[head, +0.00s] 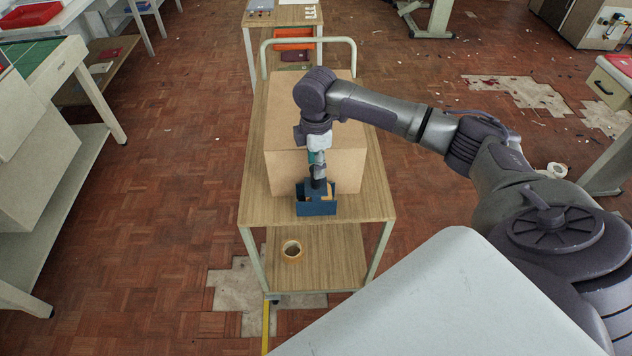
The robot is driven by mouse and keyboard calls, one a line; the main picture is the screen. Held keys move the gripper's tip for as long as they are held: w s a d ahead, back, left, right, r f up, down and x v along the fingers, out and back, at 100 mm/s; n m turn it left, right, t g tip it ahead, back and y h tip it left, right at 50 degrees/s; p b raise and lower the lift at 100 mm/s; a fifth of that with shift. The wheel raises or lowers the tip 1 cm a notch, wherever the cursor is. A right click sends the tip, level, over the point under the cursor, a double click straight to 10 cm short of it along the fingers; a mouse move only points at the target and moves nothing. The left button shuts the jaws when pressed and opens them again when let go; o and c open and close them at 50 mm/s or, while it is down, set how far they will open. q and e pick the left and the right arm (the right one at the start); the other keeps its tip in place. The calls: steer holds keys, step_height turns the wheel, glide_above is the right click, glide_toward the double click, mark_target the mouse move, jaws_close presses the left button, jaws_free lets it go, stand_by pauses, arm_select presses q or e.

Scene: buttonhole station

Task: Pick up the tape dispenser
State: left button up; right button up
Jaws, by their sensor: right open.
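The tape dispenser looks like a small dark blue body (317,208) with tan patches near its top. It sits near the front edge of the wooden cart's top (365,207), in front of a cardboard box. My right gripper (318,186) points down right at the top of the dispenser and is open. Its fingertips are small and partly hidden against the blue body, so I cannot tell whether they touch it. My left gripper is not in view.
The large cardboard box (345,125) stands close behind the gripper. A tape roll (291,251) lies on the cart's lower shelf. The cart has a pale rail handle (307,41) at its far end. A workbench (45,75) stands left. A white roll (557,170) lies on the floor right.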

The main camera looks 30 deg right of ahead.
mark_target(316, 189)
steer(key=shift+f, duration=1.75)
jaws_close()
steer(key=shift+r, duration=0.1)
